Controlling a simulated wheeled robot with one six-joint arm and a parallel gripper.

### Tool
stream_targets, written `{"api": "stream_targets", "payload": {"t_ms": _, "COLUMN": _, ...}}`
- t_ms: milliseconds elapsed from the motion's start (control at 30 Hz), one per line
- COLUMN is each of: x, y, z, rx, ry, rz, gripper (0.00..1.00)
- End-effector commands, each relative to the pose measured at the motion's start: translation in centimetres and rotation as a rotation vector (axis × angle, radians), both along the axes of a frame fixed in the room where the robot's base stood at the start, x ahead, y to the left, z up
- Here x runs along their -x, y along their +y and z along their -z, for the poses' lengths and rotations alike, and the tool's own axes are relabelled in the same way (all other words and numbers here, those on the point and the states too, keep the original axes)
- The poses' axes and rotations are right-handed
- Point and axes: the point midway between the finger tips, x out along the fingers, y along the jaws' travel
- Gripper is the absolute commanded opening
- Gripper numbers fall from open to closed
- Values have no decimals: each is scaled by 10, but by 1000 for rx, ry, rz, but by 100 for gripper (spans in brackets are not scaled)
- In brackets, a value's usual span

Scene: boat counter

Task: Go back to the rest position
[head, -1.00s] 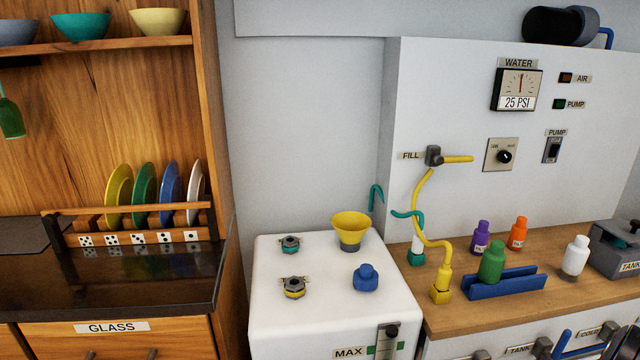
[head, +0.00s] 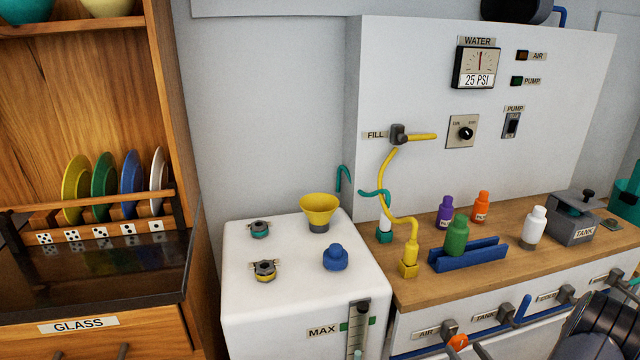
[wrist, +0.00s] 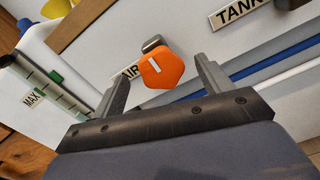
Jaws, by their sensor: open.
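My gripper (wrist: 160,78) is open in the wrist view, with its two grey fingers spread apart and nothing visibly clamped. An orange hexagonal piece with a white mark (wrist: 162,70) shows between the fingertips, in front of the AIR label and beside a grey valve handle (wrist: 152,43). I cannot tell its distance from the fingers. In the head view the orange piece (head: 458,342) is at the bottom edge, below the AIR valve (head: 447,329). My dark arm fills the lower right corner there.
A blue bar (head: 522,309) and the TANK and COLD valves line the counter front. On the wooden counter (head: 425,290) stand several bottles, a blue rack (head: 470,262) and a grey tank box (head: 572,222). The white tank (head: 300,270) with a MAX gauge is to the left.

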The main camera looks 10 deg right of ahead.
Motion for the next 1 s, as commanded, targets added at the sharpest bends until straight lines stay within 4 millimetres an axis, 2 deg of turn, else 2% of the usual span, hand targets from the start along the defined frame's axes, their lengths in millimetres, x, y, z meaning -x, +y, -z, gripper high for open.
{"api": "stream_targets", "payload": {"t_ms": 200, "x": -41, "y": 5, "z": -1, "rx": 2, "ry": -2, "rz": -5, "gripper": 74}}
{"api": "stream_targets", "payload": {"t_ms": 567, "x": -39, "y": 5, "z": -2, "rx": 267, "ry": -21, "rz": 0, "gripper": 74}}
{"api": "stream_targets", "payload": {"t_ms": 700, "x": -11, "y": 1, "z": 1, "rx": 276, "ry": -20, "rz": 6, "gripper": 74}}
{"api": "stream_targets", "payload": {"t_ms": 1000, "x": 40, "y": -3, "z": 1, "rx": 273, "ry": -21, "rz": 5, "gripper": 74}}
